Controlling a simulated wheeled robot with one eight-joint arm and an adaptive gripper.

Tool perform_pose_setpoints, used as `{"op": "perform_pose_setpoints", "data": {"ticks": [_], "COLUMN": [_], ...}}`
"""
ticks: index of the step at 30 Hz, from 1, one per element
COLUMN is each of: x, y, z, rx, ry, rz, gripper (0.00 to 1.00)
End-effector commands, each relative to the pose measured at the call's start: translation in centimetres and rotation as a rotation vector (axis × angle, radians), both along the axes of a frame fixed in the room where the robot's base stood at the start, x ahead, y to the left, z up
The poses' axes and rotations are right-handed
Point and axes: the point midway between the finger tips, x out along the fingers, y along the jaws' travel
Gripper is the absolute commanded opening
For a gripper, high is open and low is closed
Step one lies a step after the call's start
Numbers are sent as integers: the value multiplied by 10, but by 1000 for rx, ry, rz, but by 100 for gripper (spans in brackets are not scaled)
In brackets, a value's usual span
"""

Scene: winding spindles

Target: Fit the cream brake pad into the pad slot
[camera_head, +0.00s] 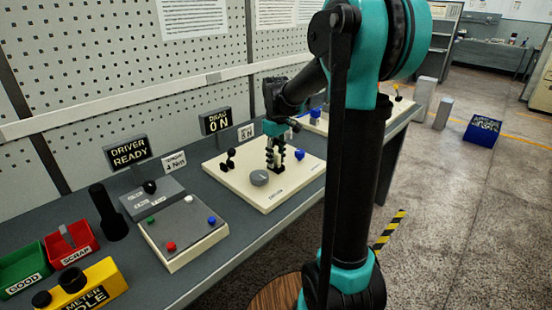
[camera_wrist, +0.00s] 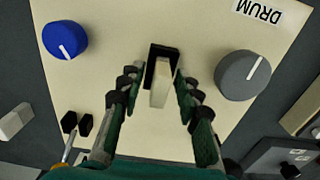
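The cream brake pad (camera_wrist: 159,97) shows in the wrist view between my two fingers, standing up toward the camera. Its far end meets the black pad slot (camera_wrist: 153,66), which frames it at the far edge and side. How deep the pad sits cannot be told. My gripper (camera_wrist: 156,78) has its fingers apart on either side of the pad, with a visible gap at the left finger and a narrower one at the right. In the head view my gripper (camera_head: 276,163) points down over the cream drum panel (camera_head: 235,175), and its fingers largely hide the pad and slot.
A grey knob (camera_wrist: 243,78) and a blue knob (camera_wrist: 64,40) flank the slot on the panel. A button box (camera_head: 185,230), a black cylinder (camera_head: 108,213), a red scrap bin (camera_head: 72,243) and a green good bin (camera_head: 22,268) stand to the left on the bench.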

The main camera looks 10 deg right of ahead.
Motion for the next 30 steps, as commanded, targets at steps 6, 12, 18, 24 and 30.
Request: {"op": "perform_pose_setpoints", "data": {"ticks": [6, 12, 18, 24, 30], "x": [0, 0, 0, 0, 0], "y": [0, 0, 0, 0, 0], "z": [13, 51, 90, 115, 123], "rx": [0, 0, 0, 0, 0], "ry": [0, 0, 0, 0, 0], "rz": [0, 0, 0, 0, 0], "gripper": [34, 34, 34, 34, 34]}}
